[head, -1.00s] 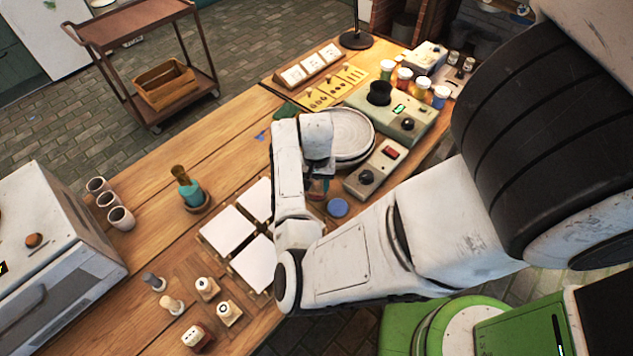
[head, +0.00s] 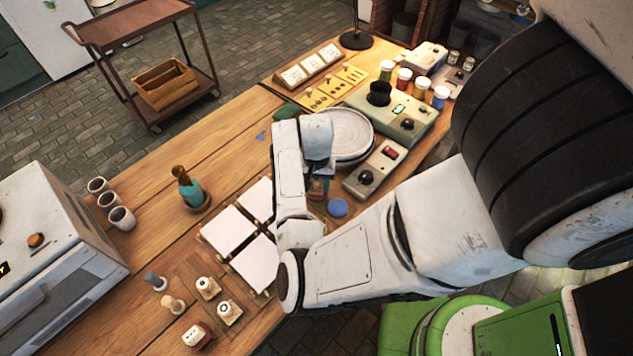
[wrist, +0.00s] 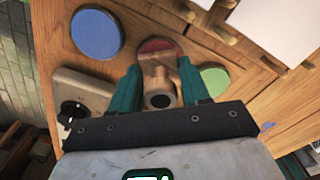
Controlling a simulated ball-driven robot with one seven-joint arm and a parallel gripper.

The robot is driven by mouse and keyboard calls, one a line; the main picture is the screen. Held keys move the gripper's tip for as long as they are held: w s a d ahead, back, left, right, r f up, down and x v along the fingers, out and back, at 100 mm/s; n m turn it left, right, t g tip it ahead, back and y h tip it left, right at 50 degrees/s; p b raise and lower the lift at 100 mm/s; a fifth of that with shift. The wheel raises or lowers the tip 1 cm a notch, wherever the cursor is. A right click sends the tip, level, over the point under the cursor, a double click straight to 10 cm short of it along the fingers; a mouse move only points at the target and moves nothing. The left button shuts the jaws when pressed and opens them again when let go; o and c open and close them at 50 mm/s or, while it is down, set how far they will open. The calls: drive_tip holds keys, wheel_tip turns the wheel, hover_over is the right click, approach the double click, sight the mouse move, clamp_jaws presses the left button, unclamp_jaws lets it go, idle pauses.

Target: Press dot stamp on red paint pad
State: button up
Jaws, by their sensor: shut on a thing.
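My gripper (wrist: 160,84) has teal fingers, shut on a wooden stamp (wrist: 158,68) with a dark round spot on the end facing the camera. In the wrist view the stamp's far end overlaps the red paint pad (wrist: 152,44), whose upper rim shows behind it. I cannot tell whether the stamp touches the pad. The blue pad (wrist: 97,34) lies to the left and the green pad (wrist: 215,80) to the right. In the head view my arm hides most of the stamp and the red pad; the blue pad (head: 337,208) shows beside my gripper.
White tiles (head: 230,228) lie left of my arm, with several other stamps (head: 207,289) nearer the front. A grey control box (head: 375,168) and a round turntable (head: 350,135) stand close to my gripper. The left table surface (head: 150,205) has free room.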

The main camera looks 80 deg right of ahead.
idle(0.4)
wheel_tip(320, 180, up, 2)
drive_tip(key=p, duration=0.2)
drive_tip(key=shift+r+p, duration=0.25)
drive_tip(key=shift+p, duration=0.1)
drive_tip(key=shift+r+p, duration=0.3)
drive_tip(key=shift+r, duration=1.9)
